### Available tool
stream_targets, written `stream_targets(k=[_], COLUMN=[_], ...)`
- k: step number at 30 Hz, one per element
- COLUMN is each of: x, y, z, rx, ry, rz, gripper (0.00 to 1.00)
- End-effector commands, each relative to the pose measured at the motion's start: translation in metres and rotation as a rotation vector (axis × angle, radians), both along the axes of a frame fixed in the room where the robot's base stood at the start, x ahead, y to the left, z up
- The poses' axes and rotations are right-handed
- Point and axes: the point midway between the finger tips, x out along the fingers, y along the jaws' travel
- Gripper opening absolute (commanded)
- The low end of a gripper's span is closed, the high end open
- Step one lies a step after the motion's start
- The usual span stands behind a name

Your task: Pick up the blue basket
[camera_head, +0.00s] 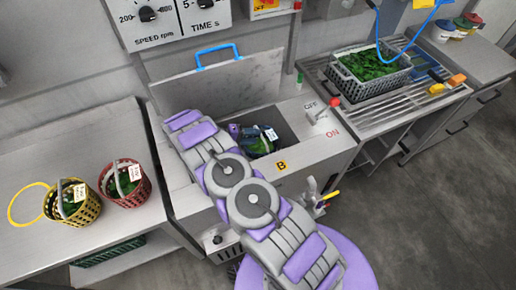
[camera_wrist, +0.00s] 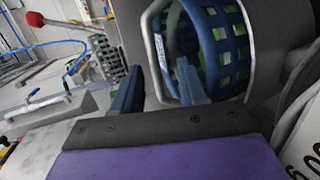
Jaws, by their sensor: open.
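The blue basket (camera_wrist: 228,40) lies with its mouth toward my gripper in the wrist view, showing square holes, a pale rim and something green inside. In the head view the basket is in the basin marked B, partly hidden by my arm; green contents and a white tag show there. My gripper (camera_wrist: 157,86) is open, its two dark blue fingers apart. One finger is left of the basket's rim and the other overlaps the mouth, so the rim appears between them. I cannot tell whether either finger touches it.
A yellow basket (camera_head: 77,208) and a red basket (camera_head: 137,192) stand on the left counter. The basin's raised lid (camera_head: 240,80) has a blue handle. A red-knobbed lever (camera_head: 334,103) is right of the basin. A grey crate (camera_head: 342,82) of greens sits on the right rack.

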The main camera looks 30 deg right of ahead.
Motion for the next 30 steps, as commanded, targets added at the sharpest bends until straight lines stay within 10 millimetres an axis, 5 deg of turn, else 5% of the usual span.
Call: stream_targets(k=[7,20,30], x=[-0.0007,-0.0006,-0.0008], y=[-0.0064,-0.0009,-0.0053], z=[0.0,0.0003,-0.0003], rx=[0.004,-0.003,0.002], ry=[-0.001,0.001,0.001], rz=[-0.002,-0.002,-0.003], gripper=[0.4,0.0,0.0])
